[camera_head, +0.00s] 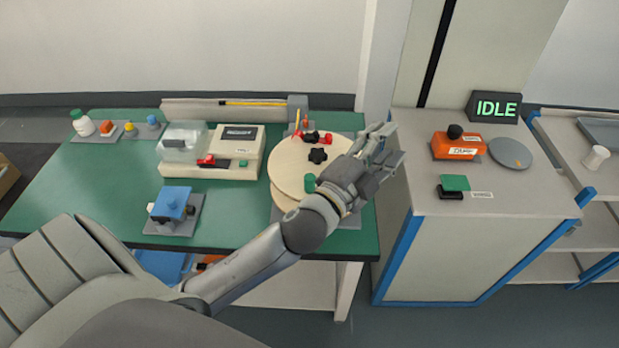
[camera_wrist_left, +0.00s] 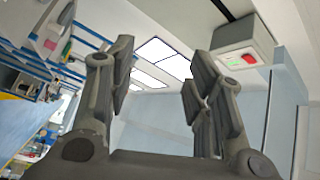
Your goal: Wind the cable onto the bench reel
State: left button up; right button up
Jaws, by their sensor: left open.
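The bench reel (camera_head: 280,170) is a pale round disc on the right part of the green bench. A black star knob (camera_head: 317,156) sits near its middle, with red and black parts behind it and a green piece (camera_head: 309,183) at its front. I cannot make out the cable. My right gripper is not in view.
A beige machine (camera_head: 240,152) with a clear cover stands left of the reel. A blue device (camera_head: 171,207) stands at the bench front. A grey cabinet (camera_head: 430,240) on the right carries an orange device (camera_head: 457,146), a grey disc (camera_head: 509,152) and an IDLE display (camera_head: 494,107).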

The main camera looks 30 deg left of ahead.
pick_arm(q)
jog(key=s+d+r+m+g+h, duration=0.1)
jog(key=d+r+m+g+h, duration=0.1)
jog(key=d+r+m+h, duration=0.45)
jog(key=d+r+m+g+h, duration=0.15)
jog(key=d+m+h, duration=0.25)
jog(key=m+h, duration=0.5)
jog(key=m+g+y, duration=1.6)
jog(key=m+y, duration=0.2)
jog(key=m, duration=0.3)
send_over(310, 177)
jog(key=shift+n, duration=0.25)
notch_tip(310, 177, down, 16)
jog(key=shift+f, duration=0.1)
jog(key=shift+a+f, duration=0.15)
jog(key=shift+f, duration=0.05)
notch_tip(310, 177, down, 10)
jog(key=p, duration=0.3)
jog(key=shift+f, duration=0.15)
